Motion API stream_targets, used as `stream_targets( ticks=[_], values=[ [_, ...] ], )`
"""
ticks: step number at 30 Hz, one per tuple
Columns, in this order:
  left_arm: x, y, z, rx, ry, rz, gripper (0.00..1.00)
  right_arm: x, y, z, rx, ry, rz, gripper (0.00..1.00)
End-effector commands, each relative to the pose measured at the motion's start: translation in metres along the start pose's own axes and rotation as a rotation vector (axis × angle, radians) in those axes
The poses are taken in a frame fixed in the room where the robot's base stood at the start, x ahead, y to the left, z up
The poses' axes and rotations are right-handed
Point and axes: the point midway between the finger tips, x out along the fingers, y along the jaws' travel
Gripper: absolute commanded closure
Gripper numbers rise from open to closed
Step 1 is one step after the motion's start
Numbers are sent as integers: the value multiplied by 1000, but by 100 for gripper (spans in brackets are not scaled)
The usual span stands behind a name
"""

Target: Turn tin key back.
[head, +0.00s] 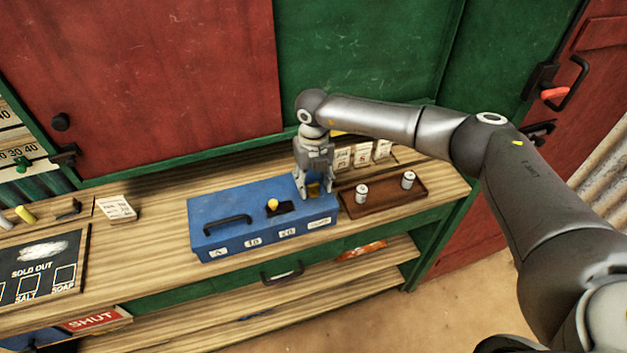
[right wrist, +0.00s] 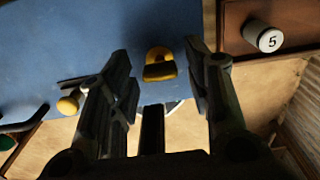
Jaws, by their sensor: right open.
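The blue tin (head: 235,218) stands on the wooden counter, with a black handle and a yellow knob (head: 272,204) in a dark slot on its lid. The tin key (right wrist: 159,64), a small yellow and black piece, sits on the blue lid near its right end. My right gripper (head: 313,191) points down over that end. In the right wrist view its open fingers (right wrist: 158,75) stand to either side of the key, with gaps visible, and hold nothing. The key is partly hidden in the head view. My left gripper is not in view.
A brown tray (head: 385,199) with two white weights (head: 362,193) stands close to the tin's right. Cards (head: 362,155) stand behind it. A paper block (head: 117,208) and a blackboard (head: 40,265) are at the left. The counter between paper and tin is clear.

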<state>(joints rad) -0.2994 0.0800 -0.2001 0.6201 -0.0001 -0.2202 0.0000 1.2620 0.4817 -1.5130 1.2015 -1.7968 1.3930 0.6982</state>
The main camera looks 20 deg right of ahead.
Motion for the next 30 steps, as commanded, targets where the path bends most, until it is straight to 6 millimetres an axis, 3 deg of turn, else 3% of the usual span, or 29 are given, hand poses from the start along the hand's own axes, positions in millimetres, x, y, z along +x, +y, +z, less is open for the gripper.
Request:
stream_targets(
  ticks=[1,9,30],
  values=[
    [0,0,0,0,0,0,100,0,0,0,0,0,0,65],
    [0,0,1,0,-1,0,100,0,0,0,0,0,0,100],
    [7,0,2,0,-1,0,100,1,0,1,-39,-2,0,100]
  ],
)
